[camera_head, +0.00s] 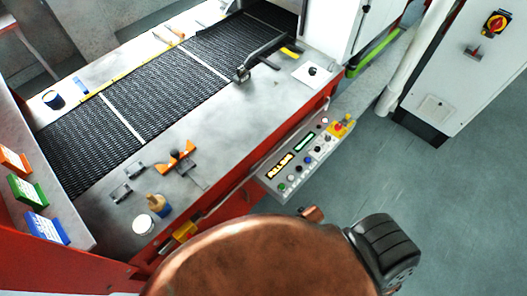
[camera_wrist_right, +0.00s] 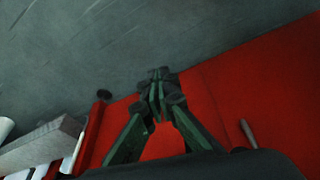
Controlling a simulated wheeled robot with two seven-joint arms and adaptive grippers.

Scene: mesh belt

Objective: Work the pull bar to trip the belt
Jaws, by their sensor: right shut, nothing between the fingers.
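My right gripper (camera_wrist_right: 157,90) shows in the right wrist view, shut with nothing between its dark green fingers. It is in front of a red panel (camera_wrist_right: 225,90); I cannot tell whether it touches it. A short grey rod (camera_wrist_right: 248,133) stands out from the panel to the right of the fingers. I cannot tell for sure which part is the pull bar. The black mesh belt (camera_head: 165,85) runs diagonally across the machine in the head view. A dark arm with a block (camera_head: 242,73) reaches over its near edge. My left gripper is not in view.
A control box (camera_head: 300,155) with buttons and lit displays sticks out from the machine's front. An orange fixture (camera_head: 176,158), a white cup (camera_head: 143,224) and small blocks lie on the grey deck. A white cabinet (camera_head: 450,70) stands at right. The floor (camera_head: 460,200) is clear.

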